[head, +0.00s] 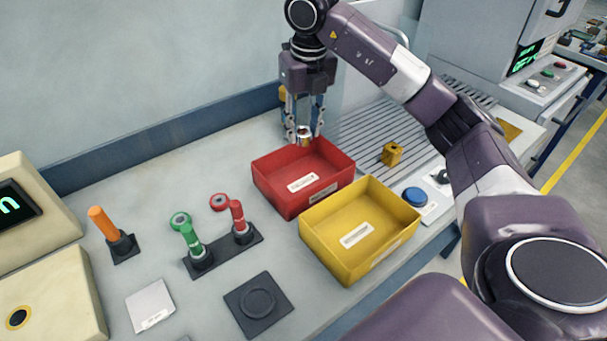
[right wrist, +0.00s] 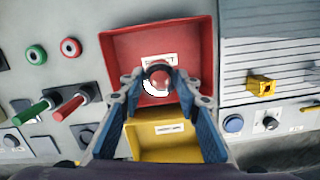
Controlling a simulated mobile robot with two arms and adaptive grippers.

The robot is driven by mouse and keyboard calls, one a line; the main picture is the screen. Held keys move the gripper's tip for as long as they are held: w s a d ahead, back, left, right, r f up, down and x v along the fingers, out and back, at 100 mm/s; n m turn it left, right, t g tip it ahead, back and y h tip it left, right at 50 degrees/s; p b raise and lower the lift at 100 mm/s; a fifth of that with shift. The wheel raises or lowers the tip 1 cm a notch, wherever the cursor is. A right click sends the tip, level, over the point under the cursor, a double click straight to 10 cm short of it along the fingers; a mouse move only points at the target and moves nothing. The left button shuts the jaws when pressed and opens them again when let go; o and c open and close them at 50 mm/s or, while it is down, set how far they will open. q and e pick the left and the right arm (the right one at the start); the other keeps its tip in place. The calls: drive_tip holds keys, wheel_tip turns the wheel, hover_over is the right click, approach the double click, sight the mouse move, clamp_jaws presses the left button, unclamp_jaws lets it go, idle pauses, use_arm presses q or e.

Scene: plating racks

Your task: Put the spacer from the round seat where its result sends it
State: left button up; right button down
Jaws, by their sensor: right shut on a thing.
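My right gripper (head: 305,134) is shut on the spacer (head: 304,131), a small shiny metal ring, and holds it above the red bin (head: 270,184). In the right wrist view the spacer (right wrist: 159,80) sits between the two fingertips, with the red bin (right wrist: 120,50) behind it. The red bin looks empty and has white labels. The yellow bin (head: 330,262) stands in front of it and also looks empty. A dark square plate with a round seat (head: 258,302) lies at the front, with nothing standing in it. My left gripper is not in view.
Green-handled (head: 190,238) and red-handled (head: 238,218) tools stand left of the bins, with a green ring and a red ring near them. An orange-handled tool (head: 105,224) stands farther left. A yellow block (head: 391,154) and a blue button (head: 415,197) are at right.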

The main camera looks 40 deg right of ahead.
wheel_tip(320, 180, down, 13)
drive_tip(key=shift+r+p, duration=0.2)
drive_tip(key=shift+p, duration=0.75)
drive_tip(key=shift+f, duration=0.3)
drive_tip(key=shift+f, duration=0.15)
drive_tip(key=c, duration=1.4)
unclamp_jaws()
drive_tip(key=shift+c, duration=0.2)
